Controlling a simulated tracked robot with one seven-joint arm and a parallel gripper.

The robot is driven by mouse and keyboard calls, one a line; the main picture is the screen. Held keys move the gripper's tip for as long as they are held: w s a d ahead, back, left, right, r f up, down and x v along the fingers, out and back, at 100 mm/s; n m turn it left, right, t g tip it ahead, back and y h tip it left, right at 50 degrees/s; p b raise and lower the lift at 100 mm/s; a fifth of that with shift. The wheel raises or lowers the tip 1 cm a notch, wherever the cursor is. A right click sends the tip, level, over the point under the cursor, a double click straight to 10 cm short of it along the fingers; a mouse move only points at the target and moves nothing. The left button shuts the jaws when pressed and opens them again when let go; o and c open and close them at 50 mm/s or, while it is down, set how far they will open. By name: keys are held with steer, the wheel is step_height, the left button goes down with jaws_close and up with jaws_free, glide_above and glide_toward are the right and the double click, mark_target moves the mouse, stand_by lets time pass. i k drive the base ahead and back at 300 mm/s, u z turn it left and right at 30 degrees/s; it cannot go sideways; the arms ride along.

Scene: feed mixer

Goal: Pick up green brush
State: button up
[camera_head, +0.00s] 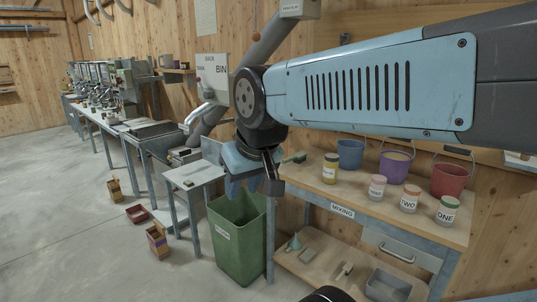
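A small green thing with a dark part, which looks like the green brush (299,157), lies at the back left end of the mixing bench top. It is partly hidden behind my arm's wrist. My gripper (244,187) hangs down in front of and to the left of it, above the green bin. The gripper is seen apart from the brush in the picture. Its fingertips are small and partly overlapped, so I cannot tell how far apart they are. I see nothing clearly held in it.
The mixing bench (340,196) carries a yellow jar (330,168), several labelled jars, and blue (350,155), purple (395,168) and red (452,179) buckets. A green bin (238,240) stands left of it. A small table (192,175) is further left. Open floor lies at left.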

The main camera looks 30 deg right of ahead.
mark_target(300, 157)
steer(key=z, duration=0.3)
steer(key=i, duration=1.15)
steer(key=z, duration=0.8)
steer(key=i, duration=0.4)
steer(key=z, duration=0.1)
steer(key=k, duration=0.9)
steer(key=z, duration=0.2)
steer(key=i, duration=0.9)
steer(key=u, duration=0.05)
